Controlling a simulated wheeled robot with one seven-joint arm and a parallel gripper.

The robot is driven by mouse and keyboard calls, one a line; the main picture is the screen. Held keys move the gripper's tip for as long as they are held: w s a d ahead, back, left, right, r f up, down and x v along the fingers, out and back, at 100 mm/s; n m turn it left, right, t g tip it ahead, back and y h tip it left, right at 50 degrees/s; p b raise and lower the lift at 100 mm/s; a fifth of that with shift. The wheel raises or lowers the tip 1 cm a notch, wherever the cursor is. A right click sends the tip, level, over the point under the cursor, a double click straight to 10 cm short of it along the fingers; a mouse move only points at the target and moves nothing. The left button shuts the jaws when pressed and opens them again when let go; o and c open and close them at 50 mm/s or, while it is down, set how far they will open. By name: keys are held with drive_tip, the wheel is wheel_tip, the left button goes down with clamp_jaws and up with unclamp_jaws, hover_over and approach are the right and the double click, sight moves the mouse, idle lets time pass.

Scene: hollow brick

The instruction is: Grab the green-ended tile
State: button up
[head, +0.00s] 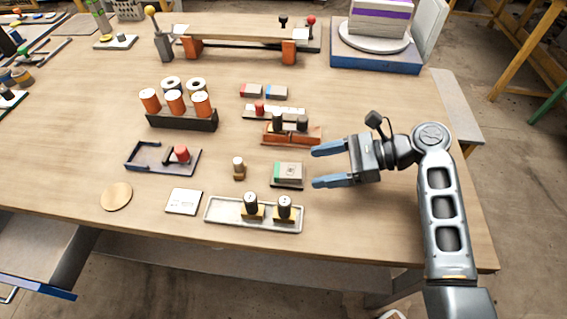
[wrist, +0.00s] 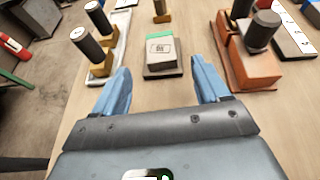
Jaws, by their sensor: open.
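The green-ended tile (head: 289,173) is a pale grey block with a green end, lying on a small dark base (head: 288,186) near the front middle of the table. In the wrist view the tile (wrist: 160,51) lies ahead, between the lines of the two fingers, with its green end at the far side. My gripper (head: 318,166) is open and empty, with blue fingers, just right of the tile and apart from it. It also shows in the wrist view (wrist: 162,78).
A white tray (head: 226,213) with two dark cylinders on tan blocks stands in front of the tile. An orange brick-like holder (head: 309,136) with dark cylinders is behind it. A small tan-based peg (head: 239,170) stands to its left.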

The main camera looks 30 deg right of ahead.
sight(288, 170)
drive_tip(key=shift+x, duration=3.05)
drive_tip(key=shift+w+r, duration=0.1)
drive_tip(key=shift+r, duration=0.1)
drive_tip(key=c, duration=1.1)
drive_tip(key=shift+r, duration=0.15)
